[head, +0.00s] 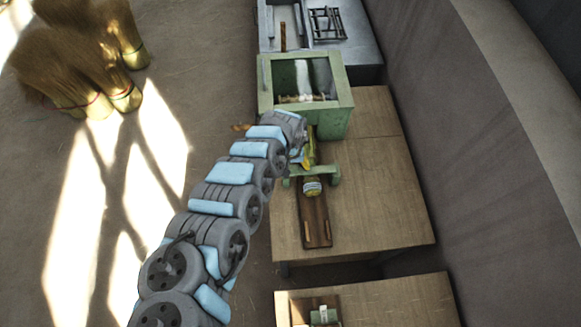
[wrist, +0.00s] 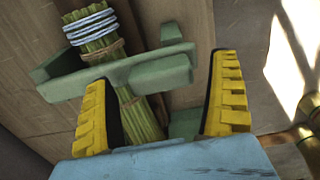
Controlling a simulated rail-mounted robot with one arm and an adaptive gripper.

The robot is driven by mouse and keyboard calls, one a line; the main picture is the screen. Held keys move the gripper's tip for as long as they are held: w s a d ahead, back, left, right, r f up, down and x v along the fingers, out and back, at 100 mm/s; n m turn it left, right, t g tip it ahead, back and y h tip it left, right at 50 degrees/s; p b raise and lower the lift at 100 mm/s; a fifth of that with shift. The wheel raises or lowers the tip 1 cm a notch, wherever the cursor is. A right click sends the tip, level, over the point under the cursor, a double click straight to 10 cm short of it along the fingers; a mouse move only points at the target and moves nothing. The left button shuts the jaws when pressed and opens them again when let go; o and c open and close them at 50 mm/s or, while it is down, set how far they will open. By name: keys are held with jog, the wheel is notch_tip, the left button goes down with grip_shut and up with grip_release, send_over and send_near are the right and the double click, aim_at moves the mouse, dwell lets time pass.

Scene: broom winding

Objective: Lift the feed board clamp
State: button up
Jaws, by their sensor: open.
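The green feed board clamp (wrist: 160,74) lies across a straw bundle (wrist: 90,33) in the wrist view. It has raised blocks at its ends. In the head view the clamp (head: 330,174) crosses the dark brown feed board (head: 316,225) at its far part. My gripper (wrist: 162,70) is open, its two yellow fingers spread wide. The fingers point towards the clamp, with the right finger near its right end. I cannot tell whether they touch it. In the head view my arm hides part of the clamp's surroundings.
A green framed machine box (head: 340,118) stands just beyond the clamp on the wooden bench (head: 380,200). A grey metal table (head: 365,60) is further back. A second bench (head: 400,305) is in front. Straw bundles (head: 85,60) stand on the floor at the left.

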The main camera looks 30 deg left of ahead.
jog(key=shift+f, duration=0.35)
jog(key=c, duration=1.3)
jog(key=shift+o, duration=0.2)
jog(key=shift+a+r, duration=0.1)
jog(key=shift+r, duration=0.1)
